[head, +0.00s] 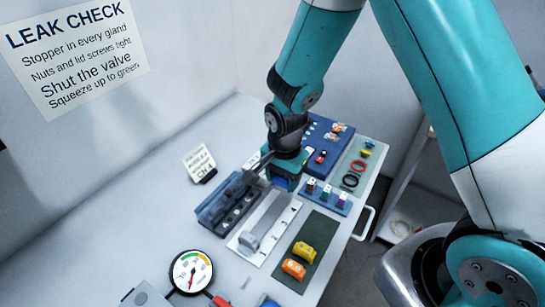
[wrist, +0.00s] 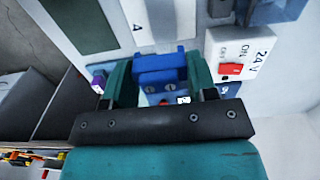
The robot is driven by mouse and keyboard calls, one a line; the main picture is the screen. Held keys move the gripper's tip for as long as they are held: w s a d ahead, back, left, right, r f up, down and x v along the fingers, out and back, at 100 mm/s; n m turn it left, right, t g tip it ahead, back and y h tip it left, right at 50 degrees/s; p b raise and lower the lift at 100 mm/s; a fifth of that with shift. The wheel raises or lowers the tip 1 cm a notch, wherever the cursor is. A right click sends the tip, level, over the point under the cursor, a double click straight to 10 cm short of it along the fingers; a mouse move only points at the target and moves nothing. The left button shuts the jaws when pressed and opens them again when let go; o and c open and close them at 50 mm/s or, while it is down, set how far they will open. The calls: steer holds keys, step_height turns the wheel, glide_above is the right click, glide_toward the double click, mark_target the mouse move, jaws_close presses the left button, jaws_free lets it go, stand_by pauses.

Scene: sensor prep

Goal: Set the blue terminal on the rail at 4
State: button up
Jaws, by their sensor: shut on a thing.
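My gripper (head: 284,172) is shut on the blue terminal (wrist: 160,68). In the wrist view the terminal sits between the two teal fingers; in the head view only a little of its blue (head: 281,183) shows under the gripper. The grey rail (head: 268,217) runs along a white numbered plate (head: 287,222), and the gripper is above its far end. In the wrist view the rail (wrist: 172,20) lies just beyond the terminal, with a printed 4 (wrist: 138,28) beside it. I cannot tell whether the terminal touches the rail. A grey block (head: 249,241) sits at the rail's near end.
A yellow terminal (head: 304,251) and an orange one (head: 293,269) lie on a dark green mat (head: 318,232). A dark slotted holder (head: 226,205) stands left of the rail. A 24 V switch (wrist: 231,70) is close right of the gripper. A card (head: 199,161) stands behind.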

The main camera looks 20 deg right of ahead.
steer(key=shift+w+f, duration=0.15)
steer(key=shift+w, duration=0.15)
steer(key=b, duration=0.4)
glide_above(281, 201)
step_height(281, 201, down, 4)
steer(key=shift+f, duration=0.15)
steer(key=shift+f+b, duration=0.45)
steer(key=shift+f, duration=0.25)
steer(key=shift+f, duration=0.35)
stand_by(1.4)
steer(key=o, duration=0.9)
steer(key=shift+r, duration=0.1)
steer(key=shift+r+p, duration=3.05)
steer(key=shift+r, duration=0.4)
